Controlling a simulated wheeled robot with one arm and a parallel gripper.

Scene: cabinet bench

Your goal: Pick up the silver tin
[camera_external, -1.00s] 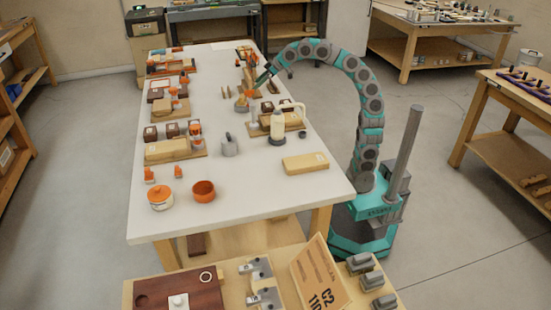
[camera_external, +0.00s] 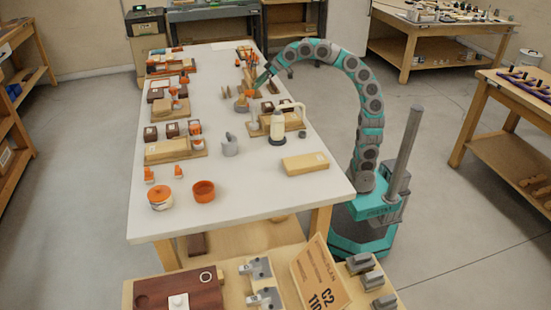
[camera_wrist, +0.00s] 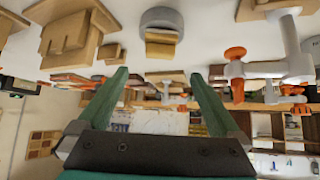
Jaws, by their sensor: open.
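My gripper (camera_external: 254,87) is above the far right part of the white table in the external view. In the wrist view its two green fingers (camera_wrist: 156,76) are spread apart with nothing between them. A round grey, tin-like object (camera_wrist: 162,18) with a wooden block at its side shows ahead of the fingertips, apart from them. It seems to be the low round grey object (camera_external: 241,107) just below my gripper in the external view. Another grey vessel with a pointed top (camera_external: 230,147) stands nearer the camera. I cannot tell for sure which one is the silver tin.
An orange-knobbed grey fitting (camera_wrist: 236,68) is at the right in the wrist view. The table's middle is mostly clear.

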